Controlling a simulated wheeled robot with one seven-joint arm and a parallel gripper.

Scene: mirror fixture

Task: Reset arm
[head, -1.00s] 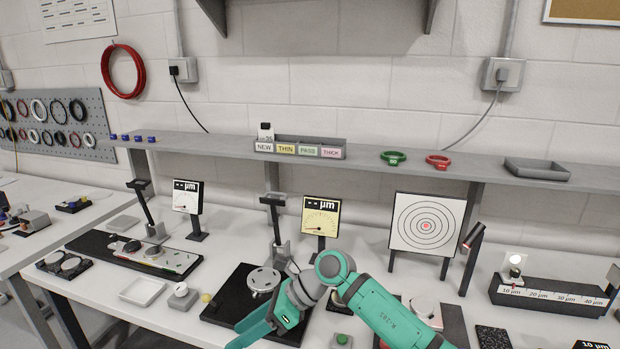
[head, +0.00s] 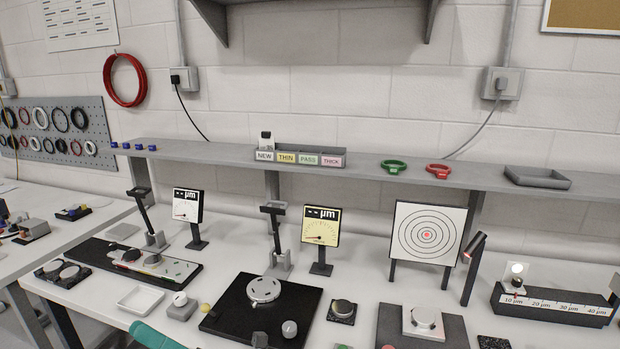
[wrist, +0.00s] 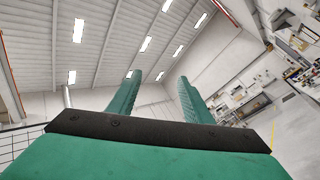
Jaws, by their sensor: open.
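My gripper (wrist: 158,90) shows in the wrist view as two teal fingers standing apart, with nothing between them. The wrist view looks up at the ceiling and its lights, with a bench area tilted at the right. In the head view only a teal piece of my arm (head: 152,337) shows at the bottom edge, left of the middle. The gripper's fingers are not seen over the bench there.
The bench holds a black plate with a round metal fixture (head: 264,289), a yellow dial gauge (head: 321,226), a target board (head: 428,232) and a scale block (head: 553,303). A shelf (head: 450,178) runs above. A white tray (head: 141,299) stands at the left.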

